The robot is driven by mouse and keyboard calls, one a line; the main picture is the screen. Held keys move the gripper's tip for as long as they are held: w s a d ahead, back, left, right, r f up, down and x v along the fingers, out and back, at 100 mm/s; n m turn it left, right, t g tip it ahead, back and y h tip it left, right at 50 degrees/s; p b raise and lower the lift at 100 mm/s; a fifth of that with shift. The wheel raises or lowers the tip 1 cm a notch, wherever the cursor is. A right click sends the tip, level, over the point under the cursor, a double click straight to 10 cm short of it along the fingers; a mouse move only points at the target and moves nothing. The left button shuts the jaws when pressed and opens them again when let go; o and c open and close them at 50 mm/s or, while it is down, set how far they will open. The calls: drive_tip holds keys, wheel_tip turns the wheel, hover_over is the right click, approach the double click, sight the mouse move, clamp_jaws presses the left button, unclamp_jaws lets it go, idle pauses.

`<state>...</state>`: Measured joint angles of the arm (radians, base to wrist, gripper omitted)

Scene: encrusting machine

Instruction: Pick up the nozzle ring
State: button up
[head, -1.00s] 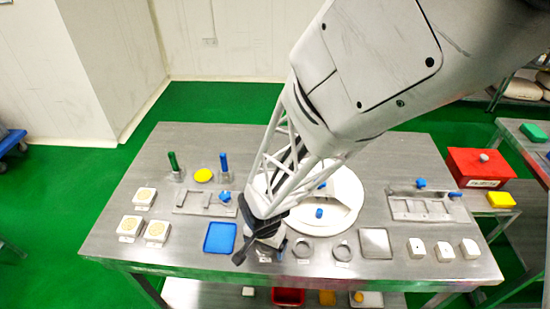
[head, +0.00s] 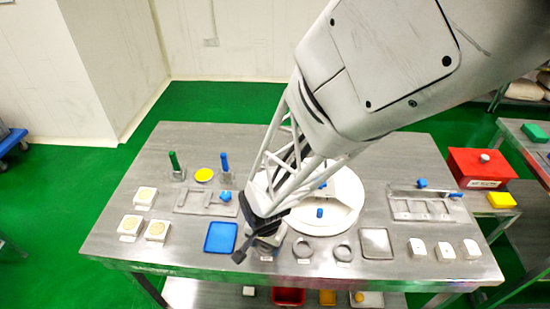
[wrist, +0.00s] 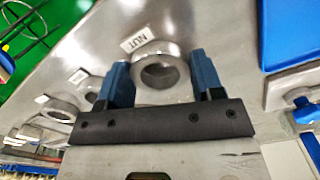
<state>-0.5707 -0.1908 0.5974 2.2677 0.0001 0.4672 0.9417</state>
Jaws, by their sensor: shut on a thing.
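A label reading "NUT" (wrist: 137,38) lies beside this part. In the head view my gripper (head: 262,236) mostly hides the part. I cannot tell which is the nozzle ring.
A blue tray (head: 220,237) is close on the left. A round white plate (head: 340,208) with blue knobs stands behind. A square metal tray (head: 376,243) and white blocks (head: 443,249) lie to the right. Metal racks stand at both sides.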

drive_tip(key=shift+r, duration=0.45)
wheel_tip(320, 180, up, 2)
drive_tip(key=s+d+r, duration=0.1)
drive_tip(key=s+d, duration=0.7)
drive_tip(key=s, duration=0.5)
drive_tip(key=shift+s+d+r, duration=0.15)
drive_tip(key=shift+s+r, duration=0.1)
drive_tip(key=shift+s, duration=0.1)
drive_tip(key=w+d+r, duration=0.1)
drive_tip(key=w+d, duration=0.1)
drive_tip(key=w, duration=0.6)
drive_tip(key=w+d+r, duration=0.2)
drive_tip(key=w, duration=0.6)
drive_tip(key=w+d+r, duration=0.2)
drive_tip(key=w, duration=0.6)
drive_tip(key=shift+w+r, duration=0.15)
drive_tip(key=shift+r, duration=0.05)
drive_tip(key=shift+f, duration=0.15)
drive_tip(key=shift+f, duration=1.9)
